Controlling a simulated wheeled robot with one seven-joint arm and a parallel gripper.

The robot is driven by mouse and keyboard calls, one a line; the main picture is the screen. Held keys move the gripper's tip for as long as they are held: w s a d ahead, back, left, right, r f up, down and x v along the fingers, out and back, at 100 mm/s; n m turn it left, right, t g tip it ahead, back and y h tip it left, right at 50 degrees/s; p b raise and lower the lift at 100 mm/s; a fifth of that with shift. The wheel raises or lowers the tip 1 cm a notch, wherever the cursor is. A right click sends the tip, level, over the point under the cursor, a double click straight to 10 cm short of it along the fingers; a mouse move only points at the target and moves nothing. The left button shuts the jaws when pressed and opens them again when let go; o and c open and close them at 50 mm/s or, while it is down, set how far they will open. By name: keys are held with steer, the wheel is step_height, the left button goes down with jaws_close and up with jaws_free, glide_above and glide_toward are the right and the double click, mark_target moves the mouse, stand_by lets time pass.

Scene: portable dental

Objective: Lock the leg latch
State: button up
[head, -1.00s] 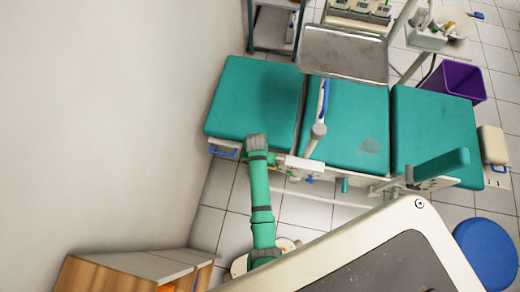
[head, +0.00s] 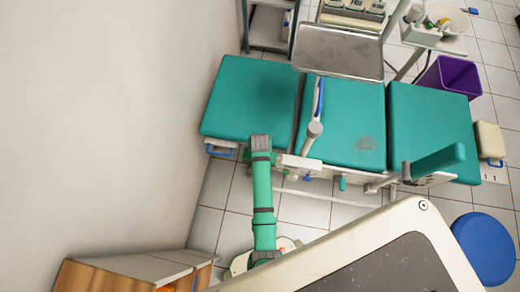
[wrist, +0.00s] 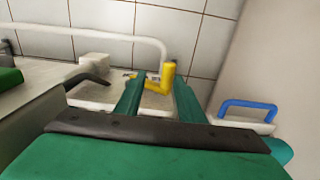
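A yellow L-shaped lever (wrist: 166,77), which looks like the leg latch, stands on a pale plate (wrist: 150,104) under the chair in the wrist view. My gripper (wrist: 158,82) is open, its two green fingers pointing toward the lever. The lever shows between the fingertips, close to them; I cannot tell whether either finger touches it. In the head view the teal chair's leg section (head: 250,98) lies flat at the left. My arm reaches to its near edge and hides the lever and most of my gripper there.
A blue handle (wrist: 247,106) stands to the right of my fingers; it also shows under the leg section in the head view (head: 220,150). A white tube (wrist: 95,33) crosses beyond the lever. A wall bounds the left of the head view.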

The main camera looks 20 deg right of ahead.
steer(key=shift+r, duration=0.1)
step_height(320, 180, up, 11)
stand_by(0.5)
steer(key=shift+f, duration=0.2)
steer(key=s+a+f+n+t+h, duration=0.1)
steer(key=s+a+n+t+h, duration=0.15)
steer(key=s+a+t, duration=0.55)
steer(key=s+a+r+n+t, duration=0.1)
steer(key=s+r, duration=0.3)
steer(key=r, duration=0.4)
steer(key=s+a+r+n+t+y, duration=0.1)
steer(key=s+a+r+n+t, duration=0.1)
steer(key=r, duration=0.6)
steer(key=s+a+r+n+t+y, duration=0.1)
steer(key=s+a+r+t, duration=0.2)
steer(key=s+r, duration=0.3)
step_height(320, 180, up, 2)
steer(key=shift+s+t, duration=0.35)
steer(key=shift+t, duration=0.35)
